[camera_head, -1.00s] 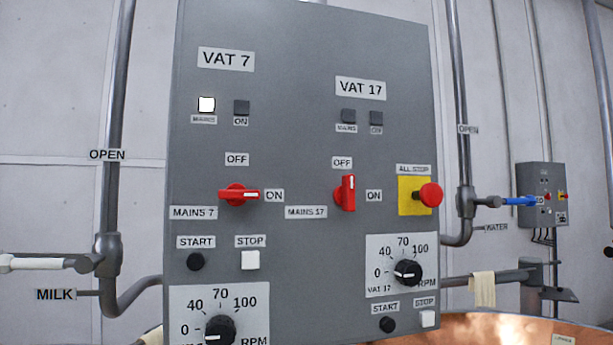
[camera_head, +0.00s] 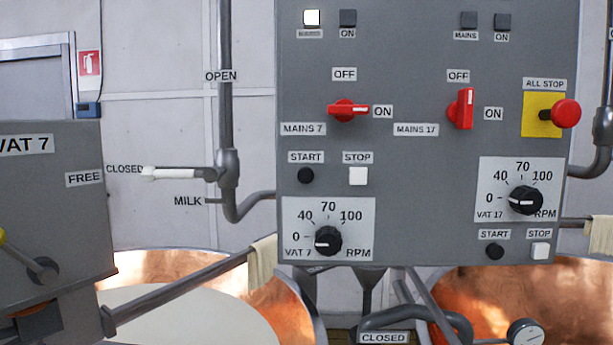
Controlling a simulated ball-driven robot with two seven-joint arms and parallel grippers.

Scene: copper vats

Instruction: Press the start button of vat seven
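The grey control panel (camera_head: 420,130) fills the middle and right of the head view. The black start button of vat seven (camera_head: 306,175) sits on its left side under a START label, with the white stop button (camera_head: 358,176) to its right. The red mains 7 switch (camera_head: 348,111) above them has its handle level, pointing at ON. The mains lamp (camera_head: 312,18) at top left is lit white; the ON lamp (camera_head: 348,18) beside it is dark. The vat 7 speed knob (camera_head: 328,241) is below, pointing near 0. Neither gripper is in view.
Vat 17 has its own start button (camera_head: 495,251), at lower right. A red all-stop button (camera_head: 565,113) sticks out at right. A grey VAT 7 box (camera_head: 50,210) stands at left, by a copper vat (camera_head: 190,262) of white liquid. A milk valve handle (camera_head: 170,173) points left.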

